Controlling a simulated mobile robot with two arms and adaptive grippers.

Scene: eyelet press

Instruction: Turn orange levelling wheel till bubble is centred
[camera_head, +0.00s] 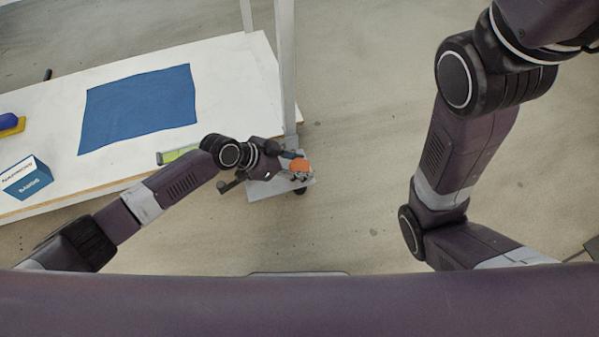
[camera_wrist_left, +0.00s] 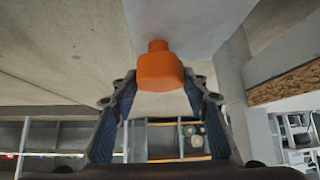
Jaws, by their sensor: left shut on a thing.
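The orange levelling wheel (camera_head: 299,165) is by the small pale plate at the foot of the post, beside the table's right end. In the left wrist view the wheel (camera_wrist_left: 158,70) sits between the two fingertips, below a pale surface. My left gripper (camera_wrist_left: 160,84) is shut on it. In the head view the wrist hides part of this gripper. A yellow-green spirit level (camera_head: 178,154) lies at the table's front edge, partly hidden by my left arm. Its bubble is too small to make out. My right gripper is out of view.
The white table (camera_head: 225,65) carries a blue cloth (camera_head: 138,105), a blue-and-white box (camera_head: 27,178) and a blue-and-yellow item (camera_head: 10,125). A grey post (camera_head: 286,70) rises close to my left wrist. The floor right of it is clear.

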